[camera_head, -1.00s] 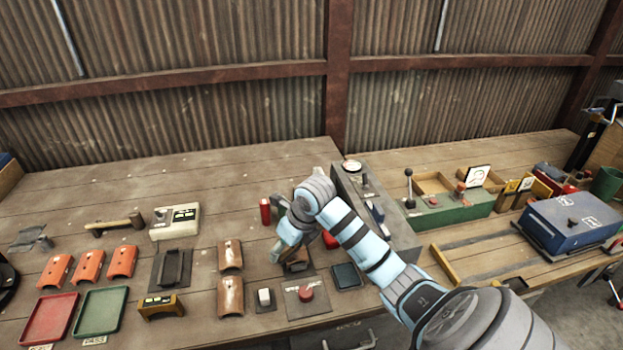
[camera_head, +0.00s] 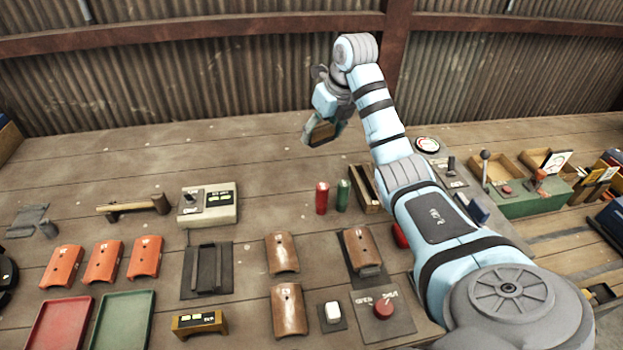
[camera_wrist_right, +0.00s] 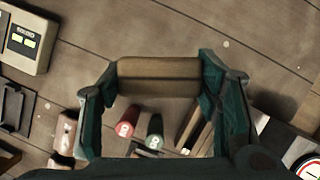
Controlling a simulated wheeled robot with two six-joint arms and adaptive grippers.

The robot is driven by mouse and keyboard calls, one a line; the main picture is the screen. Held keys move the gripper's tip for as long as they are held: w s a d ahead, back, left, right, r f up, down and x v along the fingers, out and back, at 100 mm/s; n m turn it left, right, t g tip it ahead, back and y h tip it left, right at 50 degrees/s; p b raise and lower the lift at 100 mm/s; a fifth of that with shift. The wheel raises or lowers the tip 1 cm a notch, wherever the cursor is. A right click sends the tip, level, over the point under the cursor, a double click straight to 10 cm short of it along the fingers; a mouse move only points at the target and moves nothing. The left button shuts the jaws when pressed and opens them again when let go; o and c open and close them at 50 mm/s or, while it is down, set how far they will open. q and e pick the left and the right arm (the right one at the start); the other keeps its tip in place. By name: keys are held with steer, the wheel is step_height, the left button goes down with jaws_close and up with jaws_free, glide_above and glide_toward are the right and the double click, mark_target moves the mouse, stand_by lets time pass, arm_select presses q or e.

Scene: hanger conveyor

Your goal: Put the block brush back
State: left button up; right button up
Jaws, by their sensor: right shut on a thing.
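My right gripper (camera_head: 322,128) is shut on the block brush (camera_head: 320,134), a brown wooden block, and holds it raised above the back of the bench. In the right wrist view the brush (camera_wrist_right: 158,77) spans between the two dark green fingers, clear of the bench top. Its bristles cannot be made out. An open wooden box (camera_head: 366,190) stands on the bench below and to the right of the gripper, partly hidden by my arm. My left gripper is not in view.
A red can (camera_head: 322,197) and a green can (camera_head: 343,195) stand beside the wooden box. A curved brown tile (camera_head: 361,250) sits on a fixture in front. A meter box (camera_head: 208,206) and a hammer (camera_head: 133,207) lie left. The back of the bench is mostly clear.

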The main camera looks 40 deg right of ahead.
steer(key=shift+t, duration=0.3)
steer(key=s+f, duration=0.1)
steer(key=f, duration=0.1)
steer(key=s+f, duration=0.2)
steer(key=f, duration=0.1)
steer(key=s+f, duration=0.1)
steer(key=f, duration=0.2)
steer(key=shift+s+d+b, duration=0.3)
steer(key=shift+d+b, duration=0.1)
steer(key=x, duration=0.5)
steer(key=shift+w+a+r, duration=0.1)
steer(key=shift+w+a, duration=0.05)
steer(key=shift+a, duration=0.1)
steer(key=shift+w+f, duration=0.25)
steer(key=shift+f, duration=0.25)
steer(key=shift+c, duration=0.4)
steer(key=shift+s+r, duration=0.15)
steer(key=shift+s, duration=0.1)
steer(key=shift+c, duration=0.2)
steer(key=shift+s, duration=0.2)
steer(key=o, duration=1.2)
steer(key=shift+w+f, duration=0.2)
steer(key=shift+f, duration=0.05)
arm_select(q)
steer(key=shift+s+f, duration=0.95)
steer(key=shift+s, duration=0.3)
arm_select(e)
steer(key=shift+o, duration=0.2)
